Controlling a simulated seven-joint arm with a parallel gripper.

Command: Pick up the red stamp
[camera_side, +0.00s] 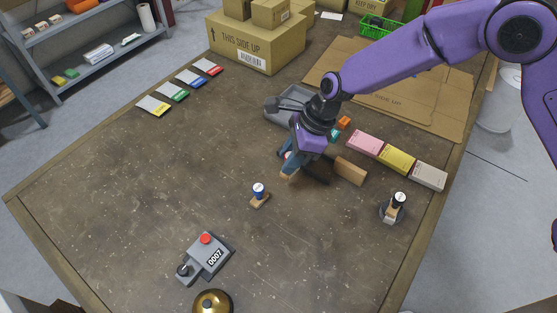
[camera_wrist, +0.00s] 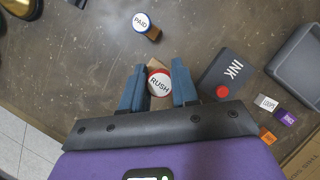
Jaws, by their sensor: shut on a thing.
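The red stamp (camera_wrist: 159,84) has a white round top reading RUSH with a red rim and a wooden base. In the wrist view it sits between the blue fingers of my gripper (camera_wrist: 159,90), which is shut on it. In the side view my gripper (camera_side: 290,168) is low over the middle of the table and hides most of the stamp. I cannot tell whether the stamp's base touches the table. A blue stamp (camera_side: 259,191) marked PAID stands apart from it; it also shows in the wrist view (camera_wrist: 142,23).
A dark INK box (camera_wrist: 228,75) lies close right of my gripper in the wrist view. A grey tray (camera_side: 285,103) and small cubes (camera_wrist: 284,117) are nearby. A black stamp (camera_side: 398,200) stands at right. A counter box (camera_side: 208,256) and brass bell (camera_side: 212,302) stand in front.

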